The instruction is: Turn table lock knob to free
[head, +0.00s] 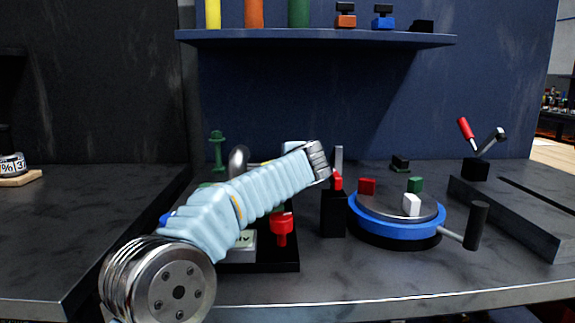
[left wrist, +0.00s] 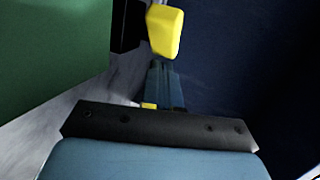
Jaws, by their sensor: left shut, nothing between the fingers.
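A yellow knob-like piece (left wrist: 165,32) shows at the top of the left wrist view, just beyond my left gripper's fingertips (left wrist: 163,66). The fingers are together with nothing between them; whether they touch the yellow piece I cannot tell. In the head view my left arm reaches from the lower left across the bench, and its forearm hides most of the fixture behind it and the gripper. The round turntable (head: 362,217) has a blue rim and stands to the right of my arm. I cannot tell for certain which part is the lock knob. My right gripper is not in view.
A red knob (head: 282,228) stands on a black base below my forearm. A black post (head: 333,215) with a red top is left of the turntable, and a crank handle (head: 477,226) sticks out right. A shelf (head: 320,38) hangs behind. The front bench edge is clear.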

